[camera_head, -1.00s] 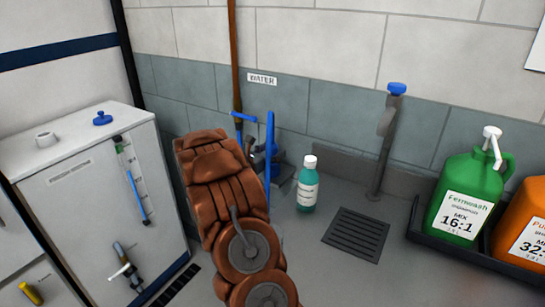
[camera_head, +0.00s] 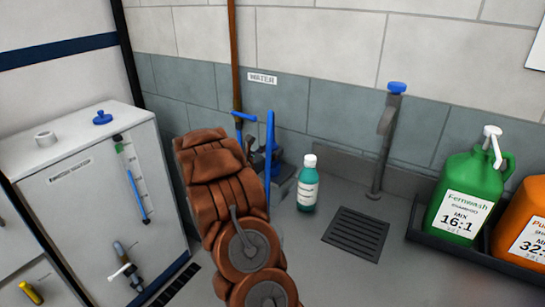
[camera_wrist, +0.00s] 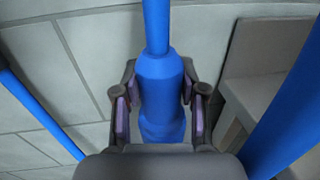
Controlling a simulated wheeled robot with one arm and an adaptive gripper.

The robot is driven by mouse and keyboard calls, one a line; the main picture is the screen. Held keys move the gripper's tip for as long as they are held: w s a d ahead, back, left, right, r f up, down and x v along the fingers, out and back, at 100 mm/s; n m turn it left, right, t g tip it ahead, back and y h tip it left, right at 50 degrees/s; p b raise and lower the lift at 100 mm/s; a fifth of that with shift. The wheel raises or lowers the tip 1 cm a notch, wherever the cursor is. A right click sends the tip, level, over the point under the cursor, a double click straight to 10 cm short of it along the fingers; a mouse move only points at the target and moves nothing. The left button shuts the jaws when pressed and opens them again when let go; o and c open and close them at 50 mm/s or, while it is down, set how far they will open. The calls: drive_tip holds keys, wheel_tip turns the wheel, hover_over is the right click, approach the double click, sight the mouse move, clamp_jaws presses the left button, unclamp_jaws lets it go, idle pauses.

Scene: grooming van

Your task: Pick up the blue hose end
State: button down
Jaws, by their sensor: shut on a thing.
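The blue hose end (camera_wrist: 160,90) is a thick blue cylinder with a thinner blue hose (camera_wrist: 156,25) running up from it in the wrist view. My gripper (camera_wrist: 160,95) is shut on it, with one finger pad against each side. Blue hose parts (camera_head: 270,135) show just beyond my arm, near the wall.
A teal bottle (camera_head: 308,185) stands right of my arm, close to it. A white cabinet (camera_head: 90,190) stands at left.

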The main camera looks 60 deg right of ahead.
sight(271, 142)
drive_tip(key=shift+r+b, duration=0.3)
drive_tip(key=shift+r, duration=0.6)
wheel_tip(271, 142, up, 2)
drive_tip(key=shift+w+a, duration=0.1)
drive_tip(key=shift+a, duration=0.05)
drive_tip(key=w+a+r+b, duration=0.1)
drive_tip(key=w+a+b, duration=0.15)
drive_tip(key=a, duration=1.25)
wheel_tip(271, 142, up, 7)
drive_tip(key=p, duration=0.6)
drive_tip(key=shift+w+a+r, duration=0.15)
drive_tip(key=shift+w+r, duration=0.05)
drive_tip(key=shift+w, duration=0.15)
